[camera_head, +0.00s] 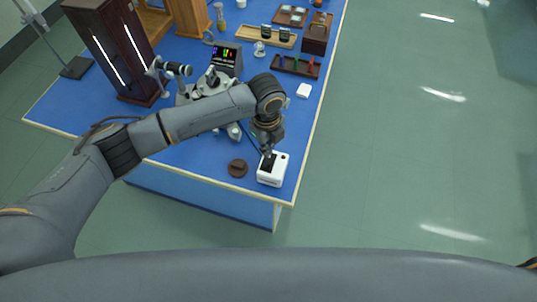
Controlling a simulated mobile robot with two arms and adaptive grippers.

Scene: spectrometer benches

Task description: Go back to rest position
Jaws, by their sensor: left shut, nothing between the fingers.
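My left arm reaches in from the left over the blue-topped bench (205,193). My left gripper (267,154) points down at the top of a small white box-shaped device (272,178) near the bench's front right corner. Its fingers look shut, with nothing visible between them. Whether the fingertips touch the device's dark top cannot be told. My right gripper is not in view.
A brown round disc (238,168) lies left of the white device. A spectrometer (207,84) stands behind my forearm, beside a tall dark wood cabinet (122,50). Racks and trays (296,66) sit at the back. The green floor (420,130) at right is clear.

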